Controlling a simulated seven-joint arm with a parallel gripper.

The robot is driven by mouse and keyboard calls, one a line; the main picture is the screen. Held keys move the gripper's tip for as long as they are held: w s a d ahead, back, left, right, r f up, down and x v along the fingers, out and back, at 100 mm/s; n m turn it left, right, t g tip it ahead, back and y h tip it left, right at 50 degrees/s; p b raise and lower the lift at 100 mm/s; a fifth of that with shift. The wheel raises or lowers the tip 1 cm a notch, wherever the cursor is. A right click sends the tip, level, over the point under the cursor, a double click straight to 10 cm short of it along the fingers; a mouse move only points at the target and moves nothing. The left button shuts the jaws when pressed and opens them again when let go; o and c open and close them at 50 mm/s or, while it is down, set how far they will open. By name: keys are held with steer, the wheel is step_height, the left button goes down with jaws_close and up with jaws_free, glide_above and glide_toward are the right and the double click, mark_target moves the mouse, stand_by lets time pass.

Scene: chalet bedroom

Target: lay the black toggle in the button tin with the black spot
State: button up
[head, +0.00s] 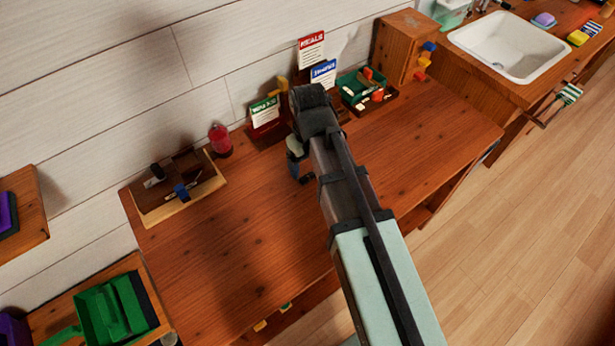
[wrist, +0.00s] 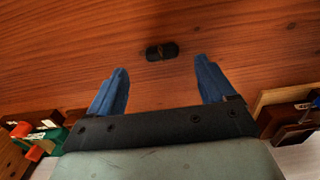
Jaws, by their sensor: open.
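The black toggle (wrist: 162,51) lies flat on the wooden table, a small dark rounded piece with a mark across its middle. In the wrist view it sits just beyond my fingertips, roughly midway between them. My gripper (wrist: 160,82) is open, with its two blue fingers apart and nothing between them. In the head view my gripper (head: 299,165) is low over the middle of the table, and the arm covers much of that area. I cannot make out a button tin with a black spot in either view.
A wooden tray (head: 158,217) with dark and blue-topped pieces stands at the table's left. A red bottle (head: 220,140), a green card (head: 264,113) and a green box (head: 352,84) with small pieces line the back. The table's front left is clear.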

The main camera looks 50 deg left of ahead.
mark_target(307, 176)
steer(key=shift+s+a+f, duration=0.1)
steer(key=shift+a+f, duration=0.05)
steer(key=shift+f, duration=2.65)
steer(key=c, duration=1.2)
steer(key=shift+r, duration=0.15)
step_height(307, 176, up, 10)
